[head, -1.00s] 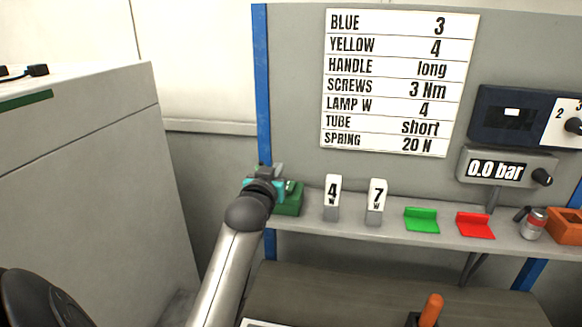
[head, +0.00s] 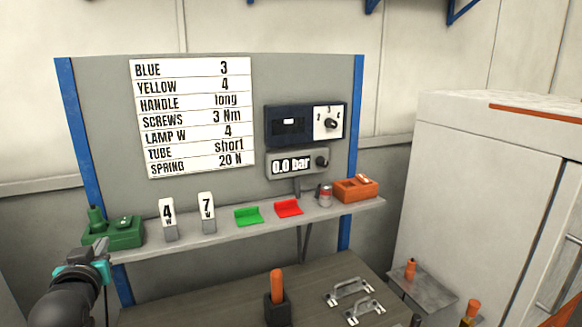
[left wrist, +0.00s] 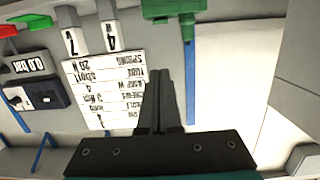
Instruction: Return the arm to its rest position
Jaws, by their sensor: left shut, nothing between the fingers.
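My left gripper (head: 88,257) is at the lower left of the head view, in front of and just below the green box (head: 118,233) at the left end of the shelf. In the left wrist view its fingers (left wrist: 161,78) are together, with nothing between them. The green box shows at the top of that view (left wrist: 175,8), apart from the fingertips. My right gripper is in neither view.
A grey shelf (head: 222,233) carries lamp blocks marked 4 (head: 168,218) and 7 (head: 207,212), a green bracket (head: 248,216), a red bracket (head: 288,208) and an orange box (head: 356,188). Below, a bench (head: 230,305) holds an orange-handled tool (head: 278,287) and metal handles (head: 350,291). A white cabinet (head: 480,190) stands right.

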